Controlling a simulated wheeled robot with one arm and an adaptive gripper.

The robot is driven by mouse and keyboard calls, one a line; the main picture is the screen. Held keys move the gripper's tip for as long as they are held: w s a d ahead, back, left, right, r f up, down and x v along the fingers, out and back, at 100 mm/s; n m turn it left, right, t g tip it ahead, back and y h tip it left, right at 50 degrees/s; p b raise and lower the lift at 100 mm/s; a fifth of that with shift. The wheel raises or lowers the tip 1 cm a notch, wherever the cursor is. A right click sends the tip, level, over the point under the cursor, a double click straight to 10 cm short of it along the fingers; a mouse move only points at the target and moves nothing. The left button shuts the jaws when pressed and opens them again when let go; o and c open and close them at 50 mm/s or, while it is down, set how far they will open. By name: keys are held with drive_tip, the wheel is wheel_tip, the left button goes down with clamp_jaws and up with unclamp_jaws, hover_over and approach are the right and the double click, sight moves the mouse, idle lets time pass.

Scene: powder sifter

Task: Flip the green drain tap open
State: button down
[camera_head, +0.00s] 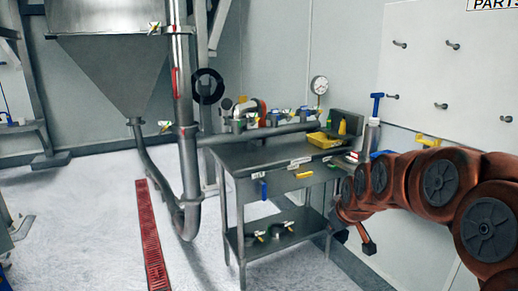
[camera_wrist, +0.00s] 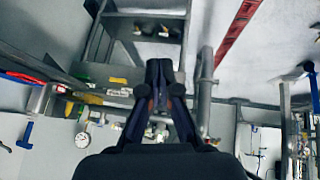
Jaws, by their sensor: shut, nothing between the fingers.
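No tap can be singled out with certainty as the green drain tap. A small fitting with green on it (camera_head: 165,126) sits by the hopper outlet and the vertical pipe in the head view. Other small valves with green parts (camera_head: 303,111) stand along the back of the steel bench, too small to tell apart. My gripper (camera_head: 368,248) hangs low in front of the bench's right side, apart from these fittings. In the wrist view my gripper (camera_wrist: 160,66) has its fingers together and empty, with the bench shelf beyond the tips.
The steel bench (camera_head: 235,157) has a lower shelf (camera_head: 255,249) with valve parts on it. A yellow tray (camera_head: 325,140), a pressure gauge (camera_head: 319,85) and a blue-handled pump (camera_head: 376,105) are near its right end. A red floor grate (camera_head: 151,235) lies left; floor around it is clear.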

drive_tip(key=s+r+m+g+p, duration=0.1)
drive_tip(key=s+g+p, duration=0.2)
drive_tip(key=s, duration=1)
drive_tip(key=s+a+r+m+g+p, duration=0.1)
drive_tip(key=s+r+m+g+p, duration=0.1)
drive_tip(key=s, duration=1.2)
drive_tip(key=s+a+r+m+g+p, duration=0.1)
drive_tip(key=s+m+g+p, duration=0.1)
drive_tip(key=s, duration=1.2)
drive_tip(key=shift+r+g+h+p, duration=0.25)
drive_tip(key=shift+g+h+p, duration=0.15)
drive_tip(key=shift+g+p, duration=0.6)
